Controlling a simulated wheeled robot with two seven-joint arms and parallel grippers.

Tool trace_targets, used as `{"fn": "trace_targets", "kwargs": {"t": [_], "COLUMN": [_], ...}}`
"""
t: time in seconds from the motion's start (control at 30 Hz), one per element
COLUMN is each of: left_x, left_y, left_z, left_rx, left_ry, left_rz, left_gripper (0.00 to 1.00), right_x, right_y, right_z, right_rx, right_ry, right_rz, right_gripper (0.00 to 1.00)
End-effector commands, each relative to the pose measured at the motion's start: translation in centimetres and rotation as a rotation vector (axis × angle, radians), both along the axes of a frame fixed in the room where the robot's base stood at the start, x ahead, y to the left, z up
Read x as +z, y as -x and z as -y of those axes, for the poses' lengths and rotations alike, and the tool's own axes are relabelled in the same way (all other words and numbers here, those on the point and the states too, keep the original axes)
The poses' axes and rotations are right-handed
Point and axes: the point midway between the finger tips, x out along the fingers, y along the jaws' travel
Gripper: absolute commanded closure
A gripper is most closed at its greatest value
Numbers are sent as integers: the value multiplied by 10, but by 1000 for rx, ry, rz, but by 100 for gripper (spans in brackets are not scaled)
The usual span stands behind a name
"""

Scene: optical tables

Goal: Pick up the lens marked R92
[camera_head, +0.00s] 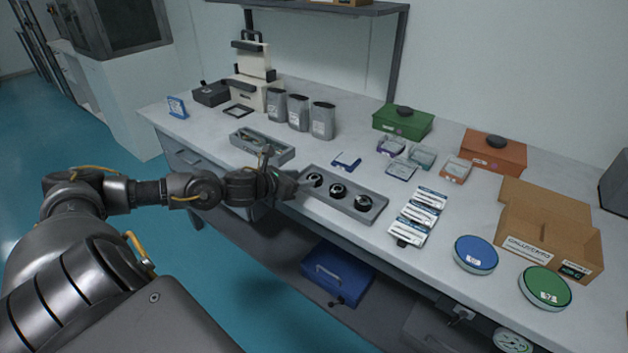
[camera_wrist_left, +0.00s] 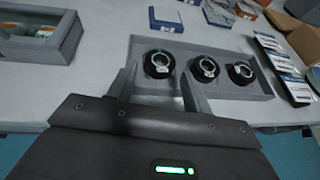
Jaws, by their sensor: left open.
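Three round black lenses with pale labels stand in a row in a grey tray (camera_head: 377,216): the left lens (camera_head: 315,179), the middle lens (camera_head: 338,191) and the right lens (camera_head: 363,202). The label markings are too small to read, so I cannot tell which is R92. In the left wrist view, the left lens (camera_wrist_left: 158,64) lies just beyond and between my open fingers, with the middle lens (camera_wrist_left: 205,69) and right lens (camera_wrist_left: 241,73) to its right. My left gripper (camera_head: 303,183) is open and empty at the tray's left end. My right gripper is not in view.
A grey box (camera_head: 262,148) stands left of the tray. Behind are grey canisters (camera_head: 298,112) and small cases (camera_head: 402,170). White packets (camera_head: 418,216), a blue round tin (camera_head: 475,254), a green round tin (camera_head: 545,287) and a cardboard box (camera_head: 545,222) stand to the right.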

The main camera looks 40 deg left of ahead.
Motion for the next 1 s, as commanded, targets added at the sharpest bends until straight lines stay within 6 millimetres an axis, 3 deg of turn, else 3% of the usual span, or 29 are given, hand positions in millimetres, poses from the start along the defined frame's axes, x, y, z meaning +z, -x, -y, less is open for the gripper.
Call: {"fn": "trace_targets", "kwargs": {"t": [0.17, 0.5, 0.77, 1.0], "left_x": [-2, -22, -24, -24], "left_y": [-4, -44, -47, -46], "left_z": [1, 6, 7, 7], "left_rx": [0, 2, -1, 0], "left_ry": [1, 2, 0, 0], "left_rz": [1, 2, -1, -1], "left_gripper": [50, 50, 50, 78], "right_x": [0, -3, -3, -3], "right_y": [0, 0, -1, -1], "right_z": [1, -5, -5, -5], "right_rx": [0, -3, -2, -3], "right_ry": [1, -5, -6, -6], "right_rz": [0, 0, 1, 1], "right_gripper": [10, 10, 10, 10]}}
